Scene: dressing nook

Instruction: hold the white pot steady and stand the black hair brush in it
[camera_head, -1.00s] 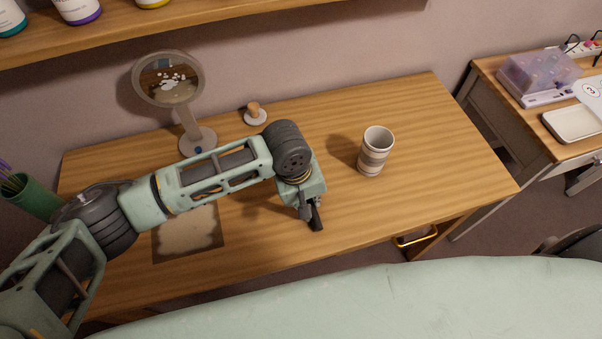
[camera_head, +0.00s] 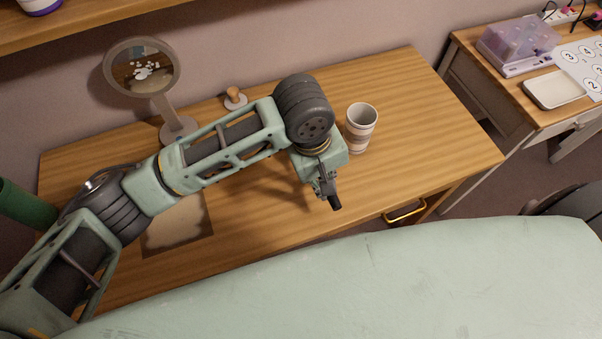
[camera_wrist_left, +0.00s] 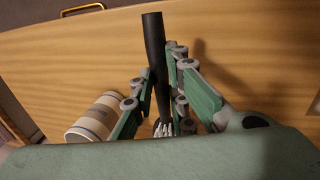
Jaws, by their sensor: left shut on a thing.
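The white pot (camera_head: 360,130), a cup with grey-brown bands, stands upright on the wooden table, open at the top. My left gripper (camera_head: 326,186) is just in front and to the left of it, apart from it. The gripper is shut on the black hair brush (camera_wrist_left: 153,40). In the wrist view the brush's dark handle runs between the fingers, with a pale bristly part low between them. The brush's dark end (camera_head: 335,203) shows below the fingers in the head view. The pot (camera_wrist_left: 95,118) also shows beside the left finger in the wrist view. My right gripper is not in view.
A round mirror on a stand (camera_head: 142,68) and a small wooden-knobbed item (camera_head: 235,97) stand at the back left. A pale mat (camera_head: 178,228) lies at the left. A side table with a purple box (camera_head: 518,45) and tray (camera_head: 553,88) is at the right. The table right of the pot is clear.

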